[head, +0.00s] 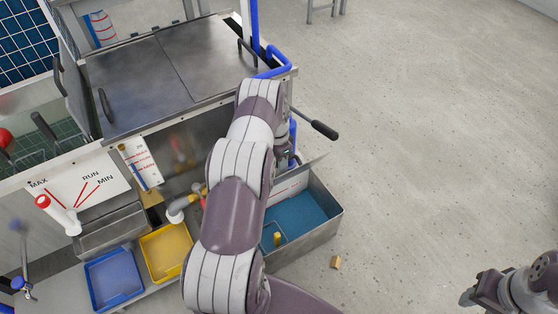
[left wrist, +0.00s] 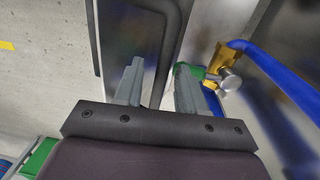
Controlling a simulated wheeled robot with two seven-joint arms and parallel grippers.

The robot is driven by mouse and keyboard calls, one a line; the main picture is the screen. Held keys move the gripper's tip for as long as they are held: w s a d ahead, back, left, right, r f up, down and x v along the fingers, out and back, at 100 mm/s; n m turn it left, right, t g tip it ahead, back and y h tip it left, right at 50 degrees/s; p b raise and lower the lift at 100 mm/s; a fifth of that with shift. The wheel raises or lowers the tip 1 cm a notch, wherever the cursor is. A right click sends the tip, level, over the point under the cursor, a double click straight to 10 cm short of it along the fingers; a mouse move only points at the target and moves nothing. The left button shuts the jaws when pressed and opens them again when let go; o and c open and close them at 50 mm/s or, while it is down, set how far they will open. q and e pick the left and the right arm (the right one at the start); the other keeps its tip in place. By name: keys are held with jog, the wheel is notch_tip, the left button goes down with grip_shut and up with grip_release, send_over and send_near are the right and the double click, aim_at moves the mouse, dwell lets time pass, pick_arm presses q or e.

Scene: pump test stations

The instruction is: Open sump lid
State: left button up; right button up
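A steel cover with two flat leaves (head: 165,75) tops the station at the upper left in the head view. Black handles stand on it, one at the left (head: 105,105) and one at the right (head: 247,52). Both leaves lie flat. I cannot tell which part is the sump lid. My left arm crosses the middle and hides its own gripper there. In the left wrist view my left gripper (left wrist: 157,82) has its fingers apart, close to a dark bar (left wrist: 170,45) on a grey panel. No clear grip shows. My right gripper (head: 482,291) is at the lower right, its fingers unclear.
A steel bin with a blue interior (head: 329,222) stands right of my left arm. A black-gripped lever (head: 322,129) sticks out above it. Yellow (head: 163,252) and blue (head: 112,280) trays lie lower left. A blue hose with a brass fitting (left wrist: 230,55) is near the left fingers.

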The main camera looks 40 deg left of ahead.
pick_arm(q)
jog(key=shift+w+r, duration=0.1)
jog(key=shift+r, duration=0.4)
notch_tip(320, 180, up, 12)
jog(key=p, duration=0.3)
jog(key=shift+w+a+f, duration=0.15)
jog(key=shift+a, duration=0.15)
